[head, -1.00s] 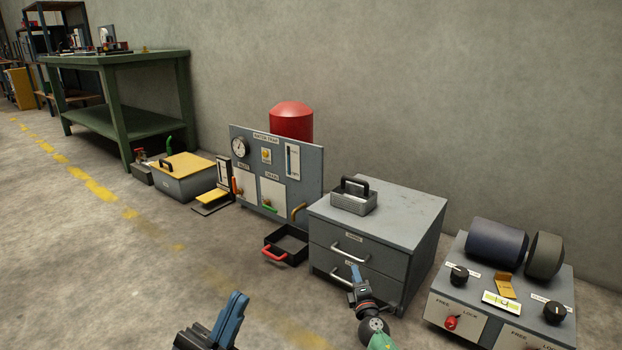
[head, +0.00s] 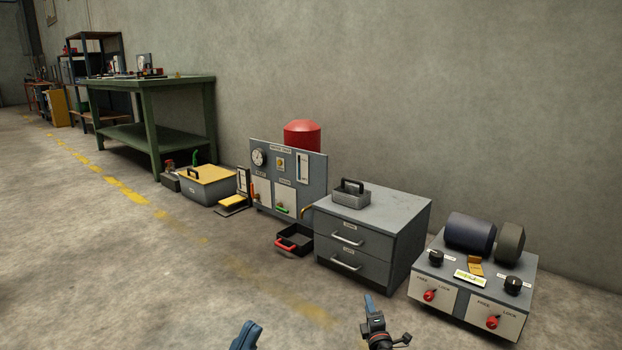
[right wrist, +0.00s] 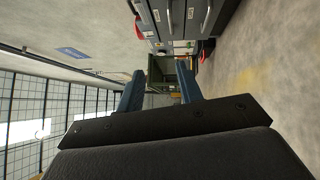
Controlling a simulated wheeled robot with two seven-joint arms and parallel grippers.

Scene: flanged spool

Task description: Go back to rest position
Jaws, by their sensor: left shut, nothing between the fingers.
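My left gripper (head: 247,336) shows only in part at the bottom edge of the head view, its blue fingers shut and empty over the floor. My right gripper (head: 369,304) is to its right, low in the head view, in front of the grey drawer cabinet and apart from it in the picture. In the right wrist view the right gripper (right wrist: 160,88) has its two blue fingers spread, with nothing between them. A dark blue cylinder (head: 470,233) and a dark grey one (head: 510,242) lie on a control box at the right.
The drawer cabinet (head: 400,215) carries a grey handled box (head: 351,198). The control box (head: 455,302) has red and black knobs. A black tray (head: 297,238), a gauge panel (head: 313,180), a yellow-lidded box (head: 205,188) and a green workbench (head: 150,93) line the wall. Floor at left is clear.

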